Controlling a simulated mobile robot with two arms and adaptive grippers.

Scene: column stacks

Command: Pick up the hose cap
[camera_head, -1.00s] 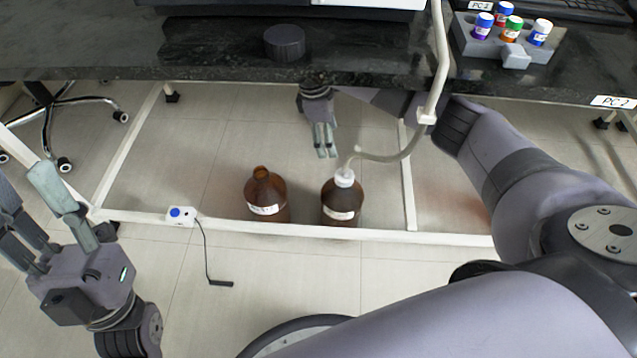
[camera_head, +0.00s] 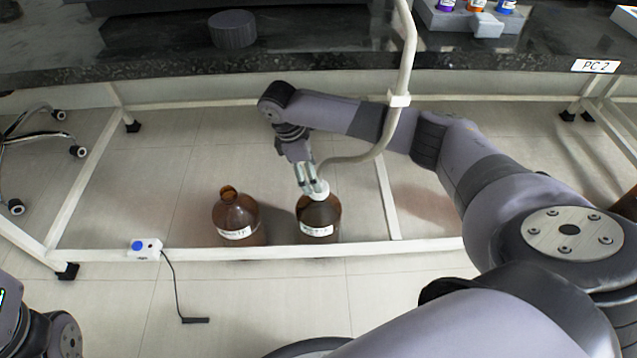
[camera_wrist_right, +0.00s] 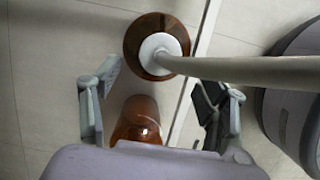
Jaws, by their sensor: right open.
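The hose cap (camera_head: 320,188) is white and sits on the neck of the right brown bottle (camera_head: 318,212), with a pale hose (camera_head: 352,158) rising from it. My right gripper (camera_head: 312,187) points down at the cap, its fingers partly covering it in the head view. In the wrist view the right gripper (camera_wrist_right: 158,82) is open and empty, and the cap (camera_wrist_right: 160,46) lies ahead between the lines of its fingers. Contact cannot be told. Only my left wrist and an edge of the left gripper's body show at the lower left; its fingers are out of frame.
A second brown bottle (camera_head: 238,220), uncapped, stands left of the first. The dark bench top (camera_head: 300,62) overhangs behind. The hose crosses the right finger's side in the wrist view.

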